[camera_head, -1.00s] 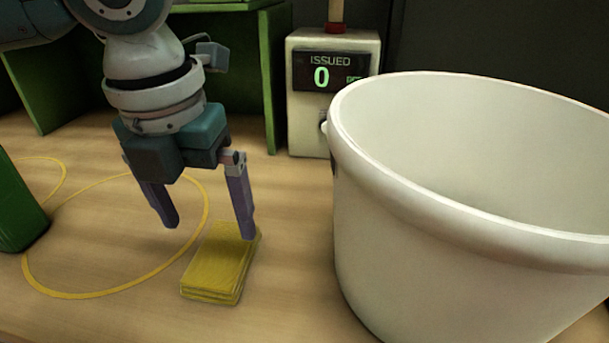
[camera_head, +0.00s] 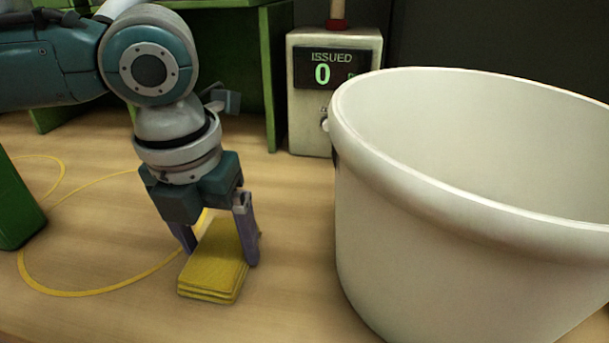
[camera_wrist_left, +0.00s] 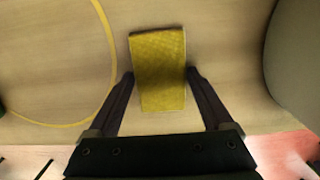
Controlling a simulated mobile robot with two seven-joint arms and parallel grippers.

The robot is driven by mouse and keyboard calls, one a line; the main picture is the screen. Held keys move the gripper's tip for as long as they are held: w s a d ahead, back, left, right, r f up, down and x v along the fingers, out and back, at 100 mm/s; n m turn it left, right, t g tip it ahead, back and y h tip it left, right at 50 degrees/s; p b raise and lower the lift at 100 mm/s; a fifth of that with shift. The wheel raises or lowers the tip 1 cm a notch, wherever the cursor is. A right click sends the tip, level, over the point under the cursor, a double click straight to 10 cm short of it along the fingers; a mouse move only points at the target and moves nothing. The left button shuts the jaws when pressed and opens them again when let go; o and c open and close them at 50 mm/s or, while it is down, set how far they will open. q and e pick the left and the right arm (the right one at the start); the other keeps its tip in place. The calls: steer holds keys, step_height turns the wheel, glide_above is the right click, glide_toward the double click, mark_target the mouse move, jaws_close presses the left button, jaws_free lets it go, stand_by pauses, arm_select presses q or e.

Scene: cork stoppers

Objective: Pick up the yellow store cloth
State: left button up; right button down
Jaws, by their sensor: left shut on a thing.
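The yellow cloth (camera_head: 215,268) is a folded, layered stack on the wooden table, left of the white bucket. My left gripper (camera_head: 222,252) reaches down over it, with one finger on each side of its far part. In the left wrist view the cloth (camera_wrist_left: 159,70) lies between the two fingers of my left gripper (camera_wrist_left: 160,76), which is shut on it. The cloth appears to rest on the table still. My right gripper is not in view.
A large white bucket (camera_head: 365,230) stands close on the right. An issue counter (camera_head: 312,110) showing 0 stands behind. A green box (camera_head: 15,205) is at the left edge and a green shelf (camera_head: 262,90) at the back. Yellow rings (camera_head: 100,292) mark the table.

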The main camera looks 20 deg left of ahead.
mark_target(220, 249)
arm_select(q)
steer(key=c, duration=0.5)
steer(key=shift+o, duration=0.2)
step_height(220, 249, up, 20)
steer(key=p, duration=0.3)
steer(key=shift+p, duration=0.35)
